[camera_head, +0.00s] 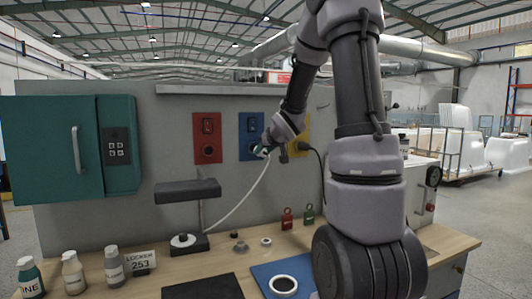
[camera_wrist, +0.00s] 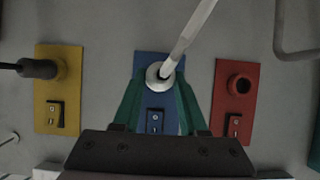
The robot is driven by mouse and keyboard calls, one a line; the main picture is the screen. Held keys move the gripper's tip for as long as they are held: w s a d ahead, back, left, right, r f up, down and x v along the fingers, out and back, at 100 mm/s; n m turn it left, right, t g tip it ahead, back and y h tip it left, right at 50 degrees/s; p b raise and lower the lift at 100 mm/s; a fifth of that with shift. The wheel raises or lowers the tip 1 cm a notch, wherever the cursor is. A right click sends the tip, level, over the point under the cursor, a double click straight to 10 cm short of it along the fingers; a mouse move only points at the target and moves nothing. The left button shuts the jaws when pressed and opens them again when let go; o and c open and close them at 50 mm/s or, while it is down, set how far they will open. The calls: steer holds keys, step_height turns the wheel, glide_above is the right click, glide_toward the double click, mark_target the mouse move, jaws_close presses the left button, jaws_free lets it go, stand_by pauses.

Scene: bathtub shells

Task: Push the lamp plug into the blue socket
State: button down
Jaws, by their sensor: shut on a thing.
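The blue socket panel (camera_head: 251,128) is on the grey back wall between a red and a yellow one. My gripper (camera_head: 264,151) is at its lower right in the head view. In the wrist view, my gripper's green fingers (camera_wrist: 160,84) are shut on the white lamp plug (camera_wrist: 158,73), with its pale cord running up. The plug lies over the upper part of the blue panel (camera_wrist: 147,58) and hides the socket hole. I cannot tell whether its tip is inside. The dark lamp (camera_head: 187,191) stands on the bench, its white cord (camera_head: 240,204) rising to my gripper.
The red panel (camera_head: 207,151) has an empty socket. A black plug (camera_wrist: 38,68) sits in the yellow panel (camera_wrist: 48,85). A teal cabinet (camera_head: 60,150), bottles (camera_head: 73,272), a blue mat (camera_head: 262,271) and small padlocks (camera_head: 287,220) are around the bench.

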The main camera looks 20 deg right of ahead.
steer(key=shift+w, duration=1.35)
steer(key=shift+w, duration=1.35)
stand_by(0.5)
steer(key=shift+c, duration=1.8)
jaws_free()
steer(key=shift+s, duration=0.1)
steer(key=v, duration=1)
steer(key=shift+s+r, duration=0.2)
steer(key=shift+s, duration=0.05)
